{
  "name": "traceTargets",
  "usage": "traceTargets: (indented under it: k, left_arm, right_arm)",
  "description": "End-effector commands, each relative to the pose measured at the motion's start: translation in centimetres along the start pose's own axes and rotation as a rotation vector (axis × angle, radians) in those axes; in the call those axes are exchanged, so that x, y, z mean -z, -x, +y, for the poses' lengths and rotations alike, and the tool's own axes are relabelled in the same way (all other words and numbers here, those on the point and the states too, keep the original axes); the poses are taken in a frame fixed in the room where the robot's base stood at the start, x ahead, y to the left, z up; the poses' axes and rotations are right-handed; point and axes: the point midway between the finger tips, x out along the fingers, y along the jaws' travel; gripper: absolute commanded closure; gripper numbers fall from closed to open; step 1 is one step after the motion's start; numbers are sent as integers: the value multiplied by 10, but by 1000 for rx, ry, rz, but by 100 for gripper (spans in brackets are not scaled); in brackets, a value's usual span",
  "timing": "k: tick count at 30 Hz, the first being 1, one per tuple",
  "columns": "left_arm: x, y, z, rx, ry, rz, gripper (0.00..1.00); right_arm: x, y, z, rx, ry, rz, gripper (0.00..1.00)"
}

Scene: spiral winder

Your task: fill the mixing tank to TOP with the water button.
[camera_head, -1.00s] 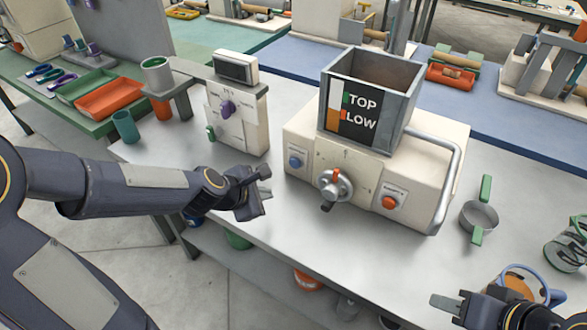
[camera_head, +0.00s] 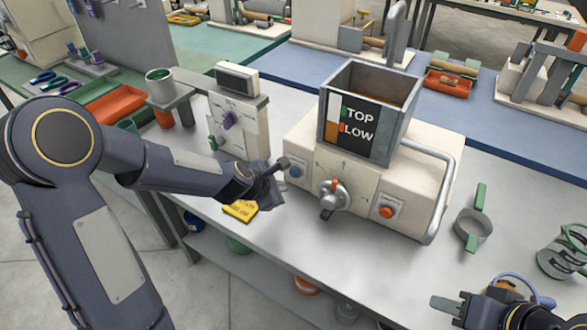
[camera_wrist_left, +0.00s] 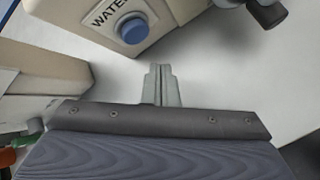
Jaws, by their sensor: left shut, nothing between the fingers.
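The mixing tank (camera_head: 400,132) is a grey open box on a cream machine. Its front gauge (camera_head: 334,118) shows orange in the lower part, up to about the LOW mark, and white above. The blue water button (camera_head: 297,171) is on the machine's front left; it also shows in the left wrist view (camera_wrist_left: 131,28), labelled WATER. My left gripper (camera_head: 284,164) is shut and empty, just left of the button in the head view. In the wrist view its fingertips (camera_wrist_left: 161,72) point below and right of the button, apart from it. My right gripper (camera_head: 446,306) is partly cut off at bottom right.
A knob (camera_head: 333,194) and a red button (camera_head: 387,212) share the machine's front. A cream panel with a purple knob (camera_head: 229,120) stands left. A yellow card (camera_head: 240,210) lies under my left wrist. A strainer (camera_head: 473,228) and glass jug (camera_head: 563,255) are right.

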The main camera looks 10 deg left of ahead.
Motion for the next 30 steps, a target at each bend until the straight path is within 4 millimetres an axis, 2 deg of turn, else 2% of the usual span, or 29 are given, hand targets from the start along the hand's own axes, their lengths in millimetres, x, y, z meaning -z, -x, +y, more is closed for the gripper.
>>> traceTargets:
  k: [9,30]
  left_arm:
    - [-12,-16,12,0,0,0,100]
    - [-12,-17,12,-1,0,0,100]
  right_arm:
    - [4,9,-4,0,0,0,64]
    - [4,9,-4,0,0,0,64]
